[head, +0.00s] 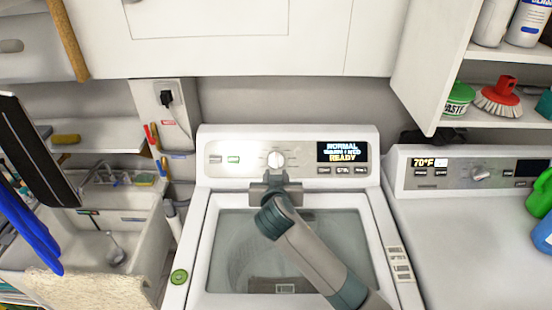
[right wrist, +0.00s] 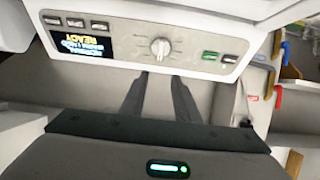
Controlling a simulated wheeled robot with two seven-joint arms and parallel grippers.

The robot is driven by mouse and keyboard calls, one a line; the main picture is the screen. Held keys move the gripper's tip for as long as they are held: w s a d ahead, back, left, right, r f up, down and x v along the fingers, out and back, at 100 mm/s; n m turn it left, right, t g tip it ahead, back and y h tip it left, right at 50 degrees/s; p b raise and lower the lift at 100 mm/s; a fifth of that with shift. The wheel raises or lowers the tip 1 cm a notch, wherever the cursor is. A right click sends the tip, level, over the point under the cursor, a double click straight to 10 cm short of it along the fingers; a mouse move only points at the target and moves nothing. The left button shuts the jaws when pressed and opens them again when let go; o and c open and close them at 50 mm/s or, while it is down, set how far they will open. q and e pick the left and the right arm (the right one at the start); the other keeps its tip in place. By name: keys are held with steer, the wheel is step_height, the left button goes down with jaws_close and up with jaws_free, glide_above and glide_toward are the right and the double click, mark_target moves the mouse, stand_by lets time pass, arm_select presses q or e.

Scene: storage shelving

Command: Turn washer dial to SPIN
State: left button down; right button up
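The washer (head: 210,250) stands in the middle of the head view. Its round white dial (head: 276,159) is on the back control panel, left of a display (head: 342,151) that reads NORMAL and READY. The marks around the dial are too small to read. My right gripper (head: 276,174) is just in front of and below the dial. In the right wrist view its two fingers (right wrist: 160,80) are apart and empty, pointing at the dial (right wrist: 160,48), which lies between their lines. Contact with the dial does not show. My left gripper is not in view.
A second appliance (head: 440,230) with its own knob stands to the right. A sink (head: 90,230) and blue gloves (head: 28,225) are at the left. White cabinets (head: 220,40) hang above the panel.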

steer(key=w, duration=0.1)
steer(key=b, duration=0.2)
glide_toward(276, 156)
steer(key=b+x, duration=0.6)
steer(key=b, duration=0.1)
steer(key=shift+f, duration=0.2)
steer(key=shift+w+f+b, duration=0.1)
steer(key=shift+w+b, duration=0.55)
steer(key=shift+b, duration=0.05)
jaws_close()
